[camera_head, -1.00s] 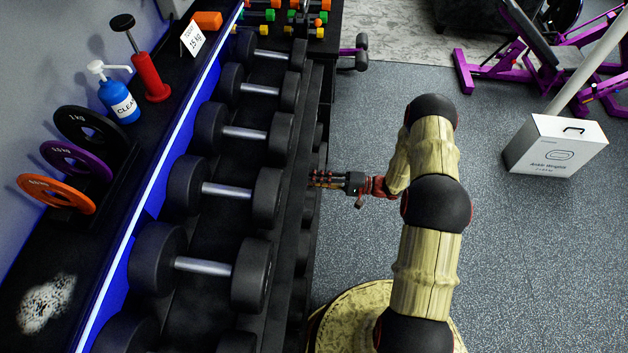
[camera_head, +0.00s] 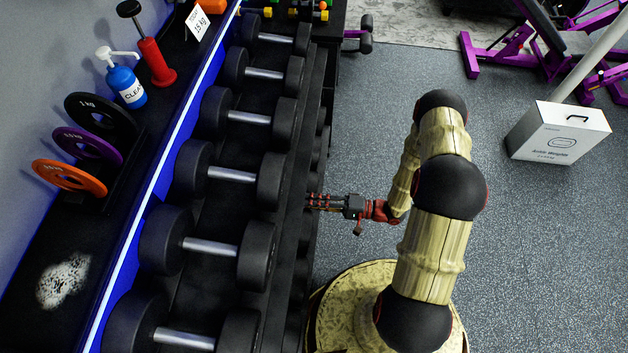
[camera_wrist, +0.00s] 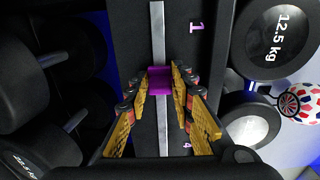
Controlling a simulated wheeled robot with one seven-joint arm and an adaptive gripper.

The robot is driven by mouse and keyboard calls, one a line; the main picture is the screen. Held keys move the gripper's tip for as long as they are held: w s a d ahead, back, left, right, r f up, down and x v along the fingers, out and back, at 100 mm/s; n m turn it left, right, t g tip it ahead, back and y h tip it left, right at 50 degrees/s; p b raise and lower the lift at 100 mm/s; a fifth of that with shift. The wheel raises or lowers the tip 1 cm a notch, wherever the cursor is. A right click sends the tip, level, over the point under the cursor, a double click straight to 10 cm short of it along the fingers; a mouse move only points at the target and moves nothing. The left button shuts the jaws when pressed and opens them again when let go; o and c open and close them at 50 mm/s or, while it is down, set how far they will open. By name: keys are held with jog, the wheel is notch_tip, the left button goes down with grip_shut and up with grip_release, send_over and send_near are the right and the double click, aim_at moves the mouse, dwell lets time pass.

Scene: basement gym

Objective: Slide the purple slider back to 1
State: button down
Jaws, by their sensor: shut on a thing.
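The purple slider (camera_wrist: 160,80) sits on a straight pale metal rail (camera_wrist: 157,20) that runs up and down the middle of the wrist view. My gripper (camera_wrist: 162,78) has its yellow-and-red fingers on either side of the slider and is shut on it. A purple 1 (camera_wrist: 196,26) is marked beside the rail above the slider, and a purple 4 (camera_wrist: 187,146) lies below it. The slider stands between these two marks. In the head view my gripper (camera_head: 312,202) is at the front edge of the dumbbell rack; the slider cannot be made out there.
Dumbbells (camera_head: 231,174) fill the rack left of my gripper; a 12.5 kg dumbbell (camera_wrist: 275,38) is close in the wrist view. Weight plates (camera_head: 70,178) and a blue bottle (camera_head: 126,86) stand on the shelf.

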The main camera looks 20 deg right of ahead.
jog(key=s+a, duration=0.2)
jog(key=s, duration=0.4)
jog(key=shift+a, duration=0.25)
jog(key=shift+f, duration=0.1)
jog(key=c, duration=1.6)
grip_release()
jog(key=shift+d, duration=0.1)
jog(key=v, duration=1.2)
